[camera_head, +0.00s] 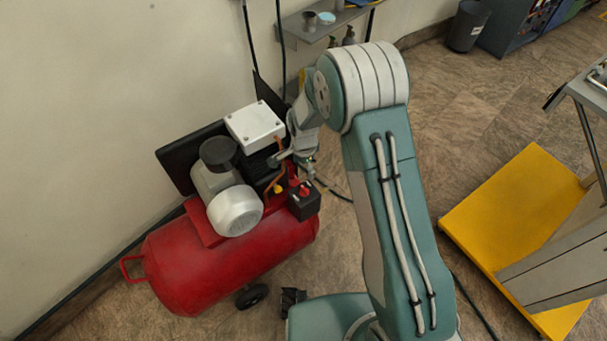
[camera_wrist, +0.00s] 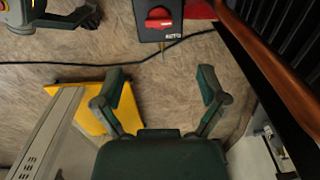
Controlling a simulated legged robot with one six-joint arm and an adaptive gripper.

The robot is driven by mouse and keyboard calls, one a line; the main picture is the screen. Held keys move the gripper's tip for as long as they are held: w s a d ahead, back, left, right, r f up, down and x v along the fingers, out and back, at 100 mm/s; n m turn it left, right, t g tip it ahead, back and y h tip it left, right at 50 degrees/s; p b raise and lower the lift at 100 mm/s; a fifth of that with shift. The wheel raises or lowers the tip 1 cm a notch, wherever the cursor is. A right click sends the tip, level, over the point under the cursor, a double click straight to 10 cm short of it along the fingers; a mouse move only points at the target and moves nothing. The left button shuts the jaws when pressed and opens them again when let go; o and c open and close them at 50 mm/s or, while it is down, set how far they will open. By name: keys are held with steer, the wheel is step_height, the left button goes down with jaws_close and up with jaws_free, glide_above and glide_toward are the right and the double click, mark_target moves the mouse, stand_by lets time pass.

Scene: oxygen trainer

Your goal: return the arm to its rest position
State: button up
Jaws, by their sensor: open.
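My arm (camera_head: 385,180) rises from the lower middle of the head view and bends over at the elbow. Its wrist end hangs beside the red air compressor (camera_head: 230,262). My gripper (camera_wrist: 163,80) is open in the wrist view, with its two fingers spread apart and nothing between them. A black switch box with a red knob (camera_wrist: 158,18), marked AUTO, is beyond the fingertips and apart from them. The same black box (camera_head: 304,203) sits on the compressor's right side in the head view. The gripper is small and partly hard to make out there.
A yellow platform (camera_head: 500,205) with a grey frame stands at the right. A small wall shelf (camera_head: 325,25) and a dark bin (camera_head: 467,25) are at the back. A wall runs along the left.

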steer(key=shift+r, duration=0.2)
stand_by(0.4)
steer(key=s+d+r+n+t, duration=0.1)
steer(key=s+d+r+n, duration=0.25)
steer(key=r, duration=0.85)
steer(key=s+d+r+n+t, duration=0.25)
steer(key=d+r, duration=0.25)
steer(key=r, duration=0.7)
steer(key=s+d+r+n+t, duration=0.1)
steer(key=s+r, duration=0.4)
steer(key=s, duration=0.5)
steer(key=s+d+r+n+t, duration=0.1)
steer(key=s+d+r+n, duration=0.3)
steer(key=s, duration=0.6)
steer(key=shift+d+r, duration=0.55)
steer(key=shift+d, duration=0.3)
